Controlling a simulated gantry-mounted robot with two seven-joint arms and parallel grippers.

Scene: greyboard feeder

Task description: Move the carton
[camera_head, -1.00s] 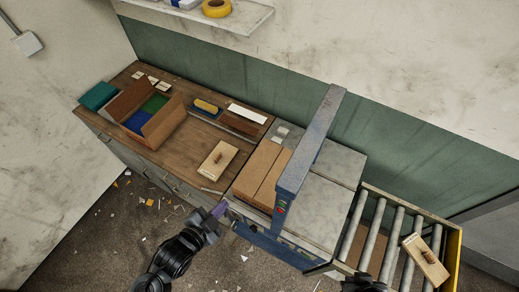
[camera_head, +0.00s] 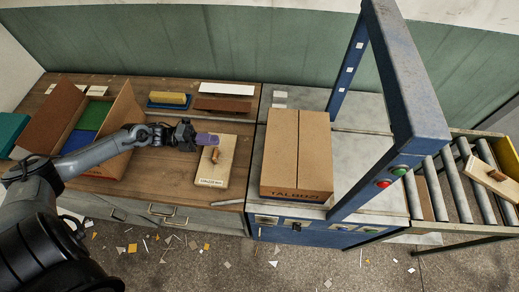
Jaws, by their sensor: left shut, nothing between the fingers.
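A closed brown carton (camera_head: 296,152) with a taped top seam and dark print on its front stands on the grey bed of the blue strapping-type machine, left of its arch. My left gripper (camera_head: 208,139) reaches in from the left over the wooden bench. Its purple fingertips are shut and empty, left of the carton and apart from it. They are close to the knob of a pale wooden board (camera_head: 212,172); I cannot tell whether they touch it. My right gripper is out of view.
An open box (camera_head: 116,118) with green and blue contents stands under my left forearm. The blue arch (camera_head: 402,90) with red and green buttons rises right of the carton. Rollers (camera_head: 457,188) at right carry a second board (camera_head: 488,180). Scraps litter the floor.

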